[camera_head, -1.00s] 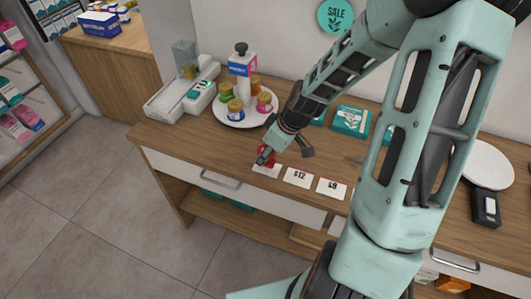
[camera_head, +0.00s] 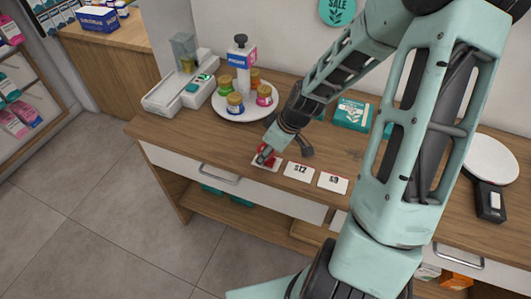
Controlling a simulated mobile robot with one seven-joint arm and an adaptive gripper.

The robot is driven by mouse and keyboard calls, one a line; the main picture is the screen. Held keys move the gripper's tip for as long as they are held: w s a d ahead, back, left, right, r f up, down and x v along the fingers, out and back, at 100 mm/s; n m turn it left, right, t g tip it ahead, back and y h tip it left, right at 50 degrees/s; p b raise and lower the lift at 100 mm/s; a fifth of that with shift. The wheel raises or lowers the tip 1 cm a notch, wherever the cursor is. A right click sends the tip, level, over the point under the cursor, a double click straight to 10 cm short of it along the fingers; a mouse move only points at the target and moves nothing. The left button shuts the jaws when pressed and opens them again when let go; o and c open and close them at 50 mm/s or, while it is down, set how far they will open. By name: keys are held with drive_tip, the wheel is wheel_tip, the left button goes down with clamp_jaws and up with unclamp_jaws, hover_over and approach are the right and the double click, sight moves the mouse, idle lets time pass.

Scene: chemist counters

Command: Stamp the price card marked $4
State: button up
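Three white price cards lie in a row along the counter's front edge. The middle card (camera_head: 299,172) reads $12 and the right card (camera_head: 332,182) reads $9. The left card (camera_head: 260,163) is partly covered, and its marking cannot be read. My gripper (camera_head: 267,153) points down over the left card and appears shut on a small red stamp (camera_head: 269,149). The stamp is at the left card; the view does not show clearly whether its face touches the card. The fingers hide part of the stamp.
A white round tray (camera_head: 222,110) with several small jars and a pump bottle (camera_head: 241,70) stands behind the gripper. A white scale (camera_head: 166,99) is at the left, and a teal box (camera_head: 352,114) lies at the back. A card terminal (camera_head: 490,203) is at the right.

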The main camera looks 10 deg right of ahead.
drive_tip(key=shift+f+b, duration=0.45)
drive_tip(key=shift+f, duration=0.15)
idle(1.2)
drive_tip(key=shift+r+p, duration=3)
drive_tip(key=shift+r, duration=0.6)
